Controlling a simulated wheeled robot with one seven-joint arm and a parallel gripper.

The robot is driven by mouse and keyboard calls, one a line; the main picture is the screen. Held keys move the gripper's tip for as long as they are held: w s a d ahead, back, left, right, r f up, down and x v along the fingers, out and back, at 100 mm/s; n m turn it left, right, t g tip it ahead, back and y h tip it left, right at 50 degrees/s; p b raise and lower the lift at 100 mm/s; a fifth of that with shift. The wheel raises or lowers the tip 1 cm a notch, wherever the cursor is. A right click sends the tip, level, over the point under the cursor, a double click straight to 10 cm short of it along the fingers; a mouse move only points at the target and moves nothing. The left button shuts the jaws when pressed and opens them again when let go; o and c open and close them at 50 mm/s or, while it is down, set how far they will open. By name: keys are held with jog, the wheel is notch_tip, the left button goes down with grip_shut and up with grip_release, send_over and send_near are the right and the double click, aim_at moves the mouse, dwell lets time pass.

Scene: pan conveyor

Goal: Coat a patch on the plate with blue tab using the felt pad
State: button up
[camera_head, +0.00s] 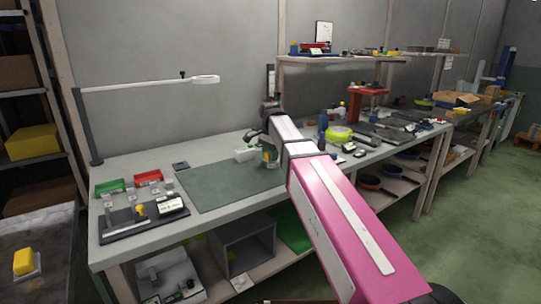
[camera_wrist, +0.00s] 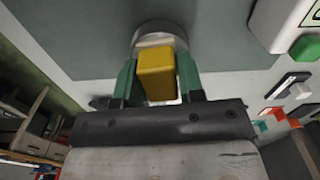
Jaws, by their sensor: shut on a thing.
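My gripper (camera_wrist: 157,80) is shut on a yellow block (camera_wrist: 156,73), likely the felt pad's grip, between its green fingers. A round grey rim (camera_wrist: 150,29) shows just beyond the block; I cannot tell whether they touch. In the head view my gripper (camera_head: 268,156) is over the far right part of the dark green mat (camera_head: 225,187), partly hidden by my arm. Small pale plates stand around the black tray (camera_head: 120,231) at the bench's left. I cannot make out a blue tab on any. The pad's underside is hidden.
Green (camera_head: 110,187) and red (camera_head: 148,177) bins sit at the bench's left. A lamp arm (camera_head: 140,85) reaches over the back. Another yellow block (camera_head: 23,261) sits on the near-left surface. The mat's middle is clear.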

jog(key=shift+r, duration=0.1)
jog(key=shift+r, duration=3.4)
